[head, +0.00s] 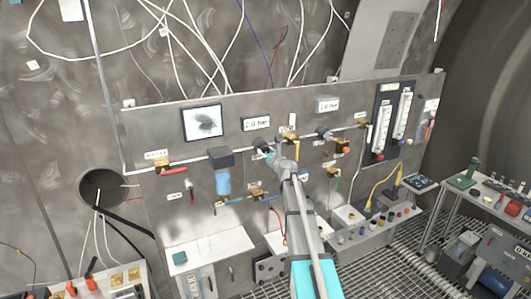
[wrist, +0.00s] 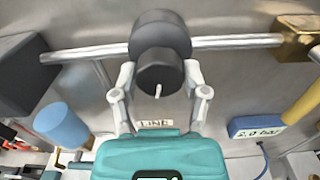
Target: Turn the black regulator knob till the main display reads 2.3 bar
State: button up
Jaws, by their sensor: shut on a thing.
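The black regulator knob (wrist: 160,72) sits in the middle of the wrist view, in front of a rounder black body on a silver pipe. A short white mark shows on its face. My gripper (wrist: 158,78) has one finger on each side of the knob and is shut on it. In the head view my gripper (head: 268,154) reaches the panel at the knob (head: 261,145), which it partly hides. A white display (head: 256,124) just above the knob seems to read 2.0 bar. A small blue-framed display (wrist: 257,127) in the wrist view also seems to read 2.0 bar.
A blue-bowled filter (head: 222,183) hangs left of the knob. A brass valve with a yellow handle (head: 297,150) is close on the right. Another white display (head: 327,105) is too small to read surely. Shelves (head: 208,248) stick out below the panel.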

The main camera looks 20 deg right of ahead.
jog(key=m, duration=0.7)
dwell(0.4)
jog(key=o, duration=1.1)
jog(key=shift+o, duration=0.2)
jog(key=s, duration=1.2)
jog(key=shift+d, duration=0.2)
